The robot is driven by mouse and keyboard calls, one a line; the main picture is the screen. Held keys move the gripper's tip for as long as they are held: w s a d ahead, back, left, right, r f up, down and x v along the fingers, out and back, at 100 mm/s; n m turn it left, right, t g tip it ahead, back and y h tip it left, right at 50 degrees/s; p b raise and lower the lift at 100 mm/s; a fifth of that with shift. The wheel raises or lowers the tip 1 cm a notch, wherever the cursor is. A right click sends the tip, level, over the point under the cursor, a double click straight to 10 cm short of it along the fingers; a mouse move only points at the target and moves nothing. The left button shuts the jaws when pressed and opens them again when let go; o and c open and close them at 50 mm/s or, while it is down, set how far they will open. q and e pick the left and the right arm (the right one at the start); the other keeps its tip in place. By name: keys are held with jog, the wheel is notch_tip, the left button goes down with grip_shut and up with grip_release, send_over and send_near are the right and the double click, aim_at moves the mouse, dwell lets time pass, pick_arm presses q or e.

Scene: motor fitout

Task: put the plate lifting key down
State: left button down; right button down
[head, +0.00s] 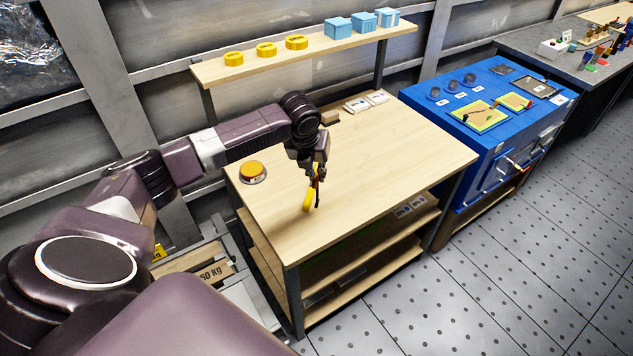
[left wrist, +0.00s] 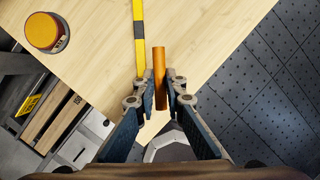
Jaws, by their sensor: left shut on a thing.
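My left gripper (head: 317,172) is over the front part of the wooden table (head: 390,160), pointing down. It is shut on the plate lifting key (head: 308,200), which shows as a yellow piece below the fingers. In the left wrist view an orange round bar (left wrist: 159,75) stands between the fingertips of the left gripper (left wrist: 161,92). A yellow strip with a black band (left wrist: 138,30) runs beside it; I cannot tell whether it joins the bar. Whether the key touches the tabletop is unclear. My right gripper is out of view.
A round orange-yellow piece (head: 253,171) sits at the table's left side. White labelled items (head: 366,102) lie at the back. A shelf (head: 310,50) above holds yellow rings and blue boxes. A blue cabinet (head: 500,110) stands to the right. The table's middle and right are clear.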

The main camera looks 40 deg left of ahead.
aim_at(317, 190)
pick_arm(q)
notch_tip(317, 190, down, 4)
jog(key=shift+r+p, duration=0.15)
jog(key=shift+p, duration=0.25)
jog(key=shift+f, duration=0.4)
jog(key=c, duration=2)
grip_release()
